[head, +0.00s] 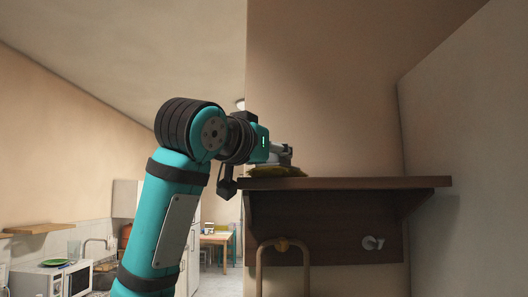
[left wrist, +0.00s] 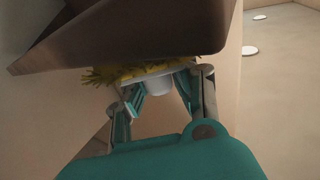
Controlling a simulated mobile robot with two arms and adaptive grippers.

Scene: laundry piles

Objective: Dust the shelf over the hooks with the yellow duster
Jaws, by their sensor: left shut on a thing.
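The brown wooden shelf (head: 350,183) juts from the wall at centre right in the head view. Its edge fills the upper part of the left wrist view (left wrist: 150,40). My left gripper (head: 284,152) is at the shelf's left end, at the height of its top. In the left wrist view its fingers (left wrist: 165,92) are shut on the pale handle of the yellow duster. The duster's yellow fringe (head: 276,171) is at the shelf's left end in the head view. It also shows against the shelf edge in the left wrist view (left wrist: 112,74). Exact contact is unclear. My right gripper is out of view.
A plain wall stands close on the right. A kitchen with a microwave (head: 66,279) and a table (head: 216,238) lies far left. The visible shelf top looks clear.

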